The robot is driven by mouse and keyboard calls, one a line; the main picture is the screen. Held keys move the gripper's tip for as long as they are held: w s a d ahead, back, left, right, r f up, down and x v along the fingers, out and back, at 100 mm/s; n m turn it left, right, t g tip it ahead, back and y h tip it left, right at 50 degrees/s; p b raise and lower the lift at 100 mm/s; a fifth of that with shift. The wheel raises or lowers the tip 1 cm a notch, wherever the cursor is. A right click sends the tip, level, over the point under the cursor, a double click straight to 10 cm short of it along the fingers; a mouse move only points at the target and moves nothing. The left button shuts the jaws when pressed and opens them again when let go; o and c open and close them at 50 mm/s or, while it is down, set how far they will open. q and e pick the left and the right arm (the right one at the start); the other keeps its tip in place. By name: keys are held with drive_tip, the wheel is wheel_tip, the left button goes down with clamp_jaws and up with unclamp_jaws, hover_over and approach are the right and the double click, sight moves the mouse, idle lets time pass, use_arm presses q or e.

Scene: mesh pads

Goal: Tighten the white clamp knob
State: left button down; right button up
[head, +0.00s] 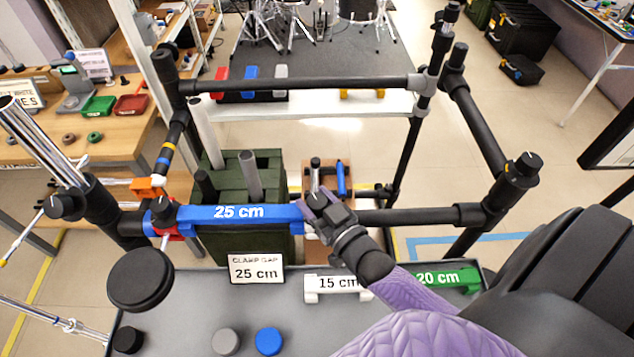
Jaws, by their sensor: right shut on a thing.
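My right gripper (324,209), on the purple arm from the lower right, is at the right end of the blue 25 cm spacer (238,217). Its jaws are shut at the white clamp, and they and the hand hide the knob and nearly all of the clamp. The spacer lies along the black front bar (400,216). Its left end is at the red clamp (170,230), which has a black knob (163,209). A "CLAMP GAP 25 cm" sign (256,268) stands below the spacer. My left gripper is not in view.
A grey tray (190,300) below holds a white 15 cm spacer (326,287), a green 20 cm spacer (447,279) and round caps, including a blue one (268,341). A black disc (140,280) overhangs its left side. Rack posts (480,135) rise at the right. A green crate (235,175) stands behind the bar.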

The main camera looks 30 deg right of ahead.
drive_tip(key=m+h+p, duration=0.1)
drive_tip(key=m+h, duration=0.1)
drive_tip(key=h, duration=0.1)
drive_tip(key=shift+h, duration=0.3)
drive_tip(key=shift+m+h, duration=0.6)
drive_tip(key=shift+h, duration=0.1)
drive_tip(key=shift+g+h, duration=0.3)
drive_tip(key=o, duration=1.3)
drive_tip(key=shift+p, duration=0.3)
drive_tip(key=p+v, duration=0.1)
drive_tip(key=v, duration=0.8)
drive_tip(key=shift+s+a, duration=0.15)
drive_tip(key=shift+s, duration=0.25)
